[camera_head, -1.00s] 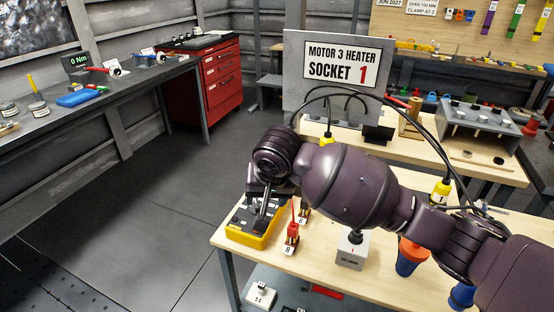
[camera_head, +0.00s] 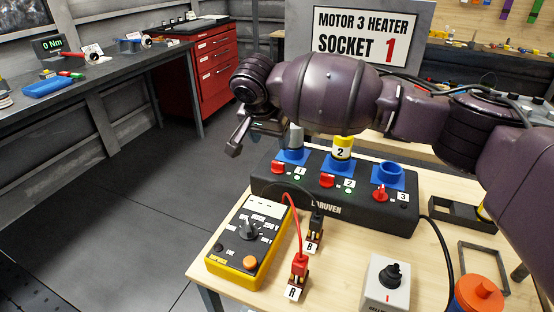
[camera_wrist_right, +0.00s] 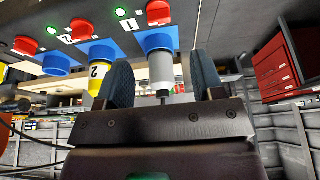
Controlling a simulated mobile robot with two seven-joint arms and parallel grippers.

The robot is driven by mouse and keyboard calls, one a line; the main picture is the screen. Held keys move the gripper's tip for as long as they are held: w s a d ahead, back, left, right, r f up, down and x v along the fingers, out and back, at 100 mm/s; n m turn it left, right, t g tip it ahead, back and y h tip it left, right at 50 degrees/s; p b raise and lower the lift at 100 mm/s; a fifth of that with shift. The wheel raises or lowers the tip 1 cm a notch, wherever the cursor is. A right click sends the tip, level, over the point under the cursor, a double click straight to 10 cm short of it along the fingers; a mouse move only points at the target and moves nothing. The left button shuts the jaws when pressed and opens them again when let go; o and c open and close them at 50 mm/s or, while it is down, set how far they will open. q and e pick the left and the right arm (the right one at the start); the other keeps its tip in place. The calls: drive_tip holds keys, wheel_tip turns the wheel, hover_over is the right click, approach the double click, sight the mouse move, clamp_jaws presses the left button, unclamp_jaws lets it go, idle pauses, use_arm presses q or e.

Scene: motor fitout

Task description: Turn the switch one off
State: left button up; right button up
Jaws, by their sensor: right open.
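The dark socket box (camera_head: 338,200) has three red switches. Switch one (camera_head: 278,167) is at its left end by label 1, with a lit green lamp (camera_head: 297,177); it also shows in the right wrist view (camera_wrist_right: 159,12). I cannot tell its setting. A grey plug (camera_wrist_right: 160,72) is at the blue socket behind it. Switch two (camera_head: 327,181) has a lit green lamp and a yellow plug (camera_head: 342,148); switch three (camera_head: 380,195) is at the right. My right gripper (camera_head: 262,138) is open and empty above and behind the box's left end, apart from switch one. My left gripper is not in view.
A yellow meter (camera_head: 232,265) lies in front of the box at the left. Red (camera_head: 298,268) and black (camera_head: 316,224) probe plugs stand beside it. A grey knob box (camera_head: 385,284) and an orange-capped item (camera_head: 478,295) are at the front right. Open floor lies left.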

sight(278, 163)
drive_tip(key=x, duration=0.2)
drive_tip(key=b+x, duration=0.1)
drive_tip(key=x, duration=0.1)
drive_tip(key=shift+s+f, duration=0.1)
drive_tip(key=shift+f, duration=0.35)
drive_tip(key=b+x, duration=0.1)
drive_tip(key=x, duration=0.3)
drive_tip(key=shift+w+d+f+b, duration=0.1)
drive_tip(key=shift+w+f+b, duration=0.15)
drive_tip(key=shift+f+b, duration=0.05)
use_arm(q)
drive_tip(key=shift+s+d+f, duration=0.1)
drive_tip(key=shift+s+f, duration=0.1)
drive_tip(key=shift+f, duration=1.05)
use_arm(e)
drive_tip(key=shift+w+d+f, duration=0.1)
drive_tip(key=shift+w+f, duration=0.15)
drive_tip(key=shift+f, duration=0.1)
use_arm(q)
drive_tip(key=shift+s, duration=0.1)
use_arm(e)
drive_tip(key=shift+c, duration=0.2)
